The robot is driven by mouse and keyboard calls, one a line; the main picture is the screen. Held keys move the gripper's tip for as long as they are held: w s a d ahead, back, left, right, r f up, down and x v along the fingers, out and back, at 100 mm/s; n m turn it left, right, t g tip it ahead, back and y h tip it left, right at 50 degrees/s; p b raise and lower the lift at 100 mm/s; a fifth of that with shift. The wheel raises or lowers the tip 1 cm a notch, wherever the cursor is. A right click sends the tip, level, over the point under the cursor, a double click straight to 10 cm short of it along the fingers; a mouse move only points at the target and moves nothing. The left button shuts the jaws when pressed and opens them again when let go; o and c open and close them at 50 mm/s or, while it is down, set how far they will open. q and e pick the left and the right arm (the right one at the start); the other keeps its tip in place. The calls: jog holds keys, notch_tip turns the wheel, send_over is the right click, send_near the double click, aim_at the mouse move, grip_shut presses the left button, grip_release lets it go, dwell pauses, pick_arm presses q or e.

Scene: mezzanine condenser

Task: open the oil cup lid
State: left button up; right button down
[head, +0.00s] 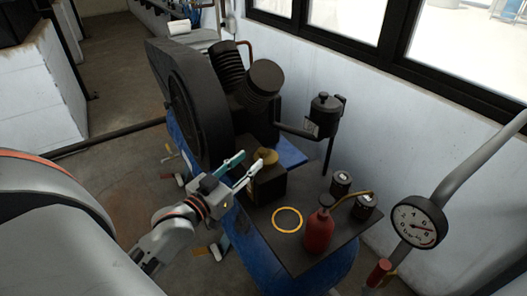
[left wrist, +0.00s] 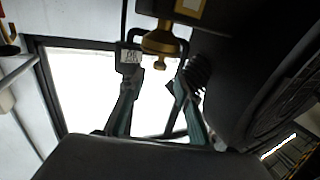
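The brass oil cup (head: 265,155) sits on top of a dark block (head: 267,186) in front of the compressor. A rounded brass top shows on it, and I cannot clearly tell the lid from the cup. In the left wrist view the brass oil cup (left wrist: 161,42) appears beyond the fingertips, roughly between their lines. My left gripper (head: 246,167) is open, its two teal-and-grey fingers apart, just left of the cup. Its fingers also show spread in the left wrist view (left wrist: 157,82), with nothing between them. My right gripper is not in view.
A dark compressor with a large flywheel (head: 185,100) stands behind. On the dark plate are a yellow ring (head: 287,220), a red oil can (head: 318,230) with a long spout, and two dark canisters (head: 341,184). A pressure gauge (head: 419,222) stands at the right.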

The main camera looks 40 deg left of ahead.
aim_at(259, 152)
pick_arm(q)
jog(key=shift+w+d+b, duration=0.1)
jog(key=shift+w+b, duration=0.2)
jog(key=shift+w, duration=3.3)
grip_shut()
